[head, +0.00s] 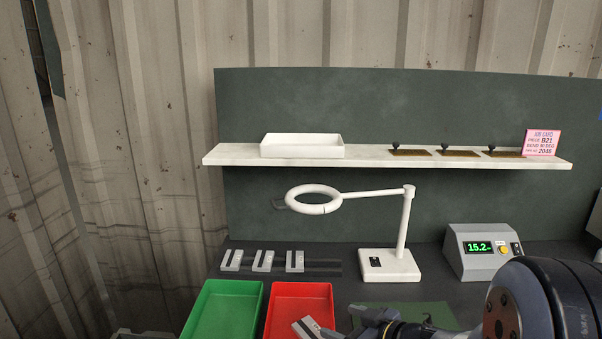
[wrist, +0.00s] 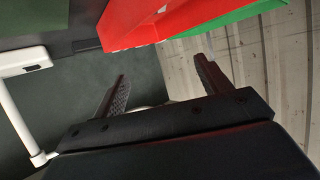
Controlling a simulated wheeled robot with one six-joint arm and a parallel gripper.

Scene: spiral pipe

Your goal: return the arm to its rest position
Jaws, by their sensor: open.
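My gripper (head: 372,318) is low in the head view, just right of the red tray (head: 300,288), and partly cut off by the bottom edge. In the wrist view my gripper (wrist: 161,68) has its two dark fingers spread apart, with nothing held between them. The red tray (wrist: 125,25) lies beyond the fingers in that view. A pale grey block (head: 311,328) shows at the red tray's near end, close to the gripper. I cannot tell whether it rests in the tray.
A green tray (head: 222,300) stands left of the red one. Several grey blocks (head: 263,261) sit on a dark rail behind. A white ring lamp (head: 390,262) and a grey meter (head: 481,252) reading 15.2 stand at the back. A shelf (head: 370,161) holds a white tray (head: 302,147) and stamps.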

